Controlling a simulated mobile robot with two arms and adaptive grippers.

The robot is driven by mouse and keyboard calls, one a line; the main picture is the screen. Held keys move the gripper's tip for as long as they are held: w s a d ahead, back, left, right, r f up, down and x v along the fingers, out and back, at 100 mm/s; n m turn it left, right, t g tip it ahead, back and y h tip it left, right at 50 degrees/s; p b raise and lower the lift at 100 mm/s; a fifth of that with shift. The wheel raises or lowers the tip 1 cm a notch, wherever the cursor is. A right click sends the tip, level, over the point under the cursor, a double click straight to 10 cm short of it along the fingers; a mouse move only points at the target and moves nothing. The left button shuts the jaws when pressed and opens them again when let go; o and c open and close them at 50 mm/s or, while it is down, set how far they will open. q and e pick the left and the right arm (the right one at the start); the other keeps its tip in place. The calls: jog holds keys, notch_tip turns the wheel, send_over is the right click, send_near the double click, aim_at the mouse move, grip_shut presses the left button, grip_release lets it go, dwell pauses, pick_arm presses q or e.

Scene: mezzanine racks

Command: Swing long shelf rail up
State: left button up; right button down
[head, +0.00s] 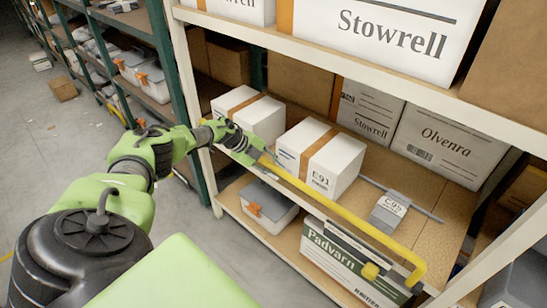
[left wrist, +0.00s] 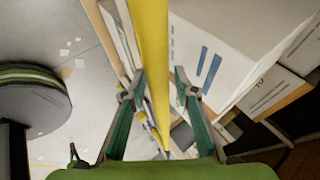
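The shelf rail (head: 340,210) is a yellow bar along the front of the middle shelf. It slopes down to the right in the picture and bends at its right end, by the right post. My left gripper (head: 256,152) is at the rail's left end. In the left wrist view the rail (left wrist: 153,60) runs between the two fingers of my left gripper (left wrist: 159,82). The fingers stand apart on either side of it, with a small gap showing on the right. Whether the left finger touches it I cannot tell. My right gripper is not in view.
On the middle shelf stand white cartons, one marked E91 (head: 322,160), and a small grey box (head: 388,212) behind the rail. A Padvarn carton (head: 345,268) and a grey bin (head: 268,208) stand on the shelf below. The aisle floor (head: 45,165) at left is mostly clear.

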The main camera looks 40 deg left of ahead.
pick_arm(q)
jog(key=shift+w, duration=0.15)
jog(key=v, duration=1.1)
jog(key=shift+s+r, duration=0.25)
jog(key=shift+r, duration=0.05)
jog(key=shift+a, duration=0.2)
